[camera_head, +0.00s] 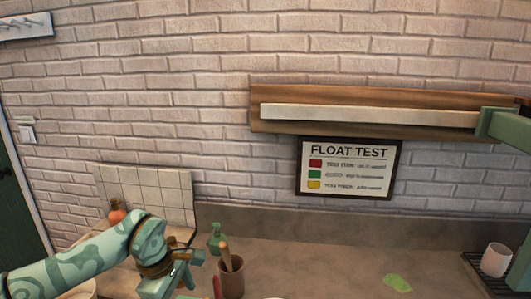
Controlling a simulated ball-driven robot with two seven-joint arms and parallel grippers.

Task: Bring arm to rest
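My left arm comes in from the lower left, pale green with darker swirls. Its gripper (172,283) is low in the picture, left of a brown cup (231,277) that holds several upright tools. The fingertips are near the bottom edge and partly hidden, so I cannot tell whether it is open or shut. My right gripper does not show.
A green bottle (216,239) stands behind the brown cup. A green patch (397,283) lies on the counter (320,257). A white cup (495,260) stands on a dark rack (478,268) at the right. Plain green parts show along the right edge.

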